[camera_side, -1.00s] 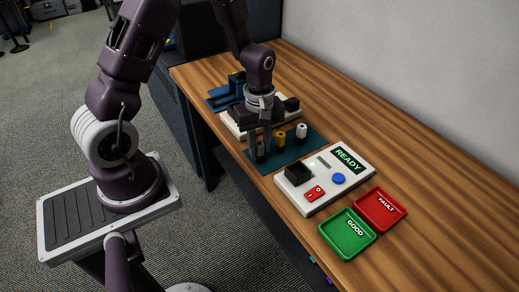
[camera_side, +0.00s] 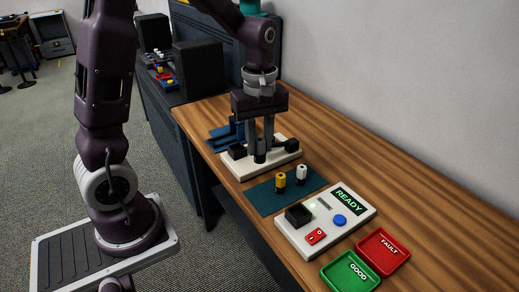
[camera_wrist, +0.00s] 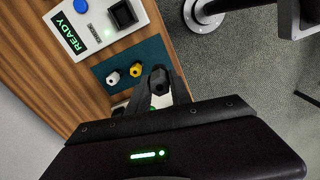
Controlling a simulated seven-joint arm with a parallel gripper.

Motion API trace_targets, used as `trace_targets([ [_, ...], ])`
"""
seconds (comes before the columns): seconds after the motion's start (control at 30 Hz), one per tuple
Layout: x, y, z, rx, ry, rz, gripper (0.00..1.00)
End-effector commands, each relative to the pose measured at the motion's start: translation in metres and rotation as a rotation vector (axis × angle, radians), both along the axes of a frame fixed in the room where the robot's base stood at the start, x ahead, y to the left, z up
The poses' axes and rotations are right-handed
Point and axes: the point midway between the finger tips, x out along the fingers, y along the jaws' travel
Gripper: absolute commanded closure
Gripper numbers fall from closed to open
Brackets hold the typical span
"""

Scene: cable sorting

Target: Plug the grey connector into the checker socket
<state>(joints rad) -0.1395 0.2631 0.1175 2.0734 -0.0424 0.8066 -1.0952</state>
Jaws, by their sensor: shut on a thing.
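My gripper (camera_side: 260,143) is shut on the dark grey connector (camera_side: 260,151), which hangs between the fingertips. It is in front of the white fixture with black blocks (camera_side: 283,163), beyond the teal mat; its exact height is hard to tell. In the wrist view, the connector (camera_wrist: 159,82) shows as a dark, faceted body between the fingers. The checker (camera_side: 338,236) is a white box to the lower right, with a black socket block (camera_side: 298,215). The socket block also shows at the top of the wrist view (camera_wrist: 123,13). The socket's opening is small and dark.
A yellow connector (camera_side: 281,180) and a white connector (camera_side: 302,174) stand on the teal mat (camera_side: 264,199). The checker has a blue button (camera_side: 339,221), a red switch (camera_side: 316,236) and a READY display (camera_side: 349,200). Wood on the right is clear.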

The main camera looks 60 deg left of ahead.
Motion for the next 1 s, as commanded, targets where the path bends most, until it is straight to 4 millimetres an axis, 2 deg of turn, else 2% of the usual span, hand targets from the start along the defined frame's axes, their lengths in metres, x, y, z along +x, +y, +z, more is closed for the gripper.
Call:
trace_targets([
  [0.4,0.002,-0.005,0.002,0.000,0.001,-0.017,1.00],
  [0.47,0.007,-0.015,-0.001,0.000,0.001,-0.056,1.00],
  [0.7,0.030,-0.089,-0.023,0.002,0.002,-0.303,1.00],
  [0.8,0.033,-0.111,-0.030,0.001,0.002,-0.372,1.00],
  [1.0,0.034,-0.118,-0.045,0.000,0.003,-0.395,1.00],
])
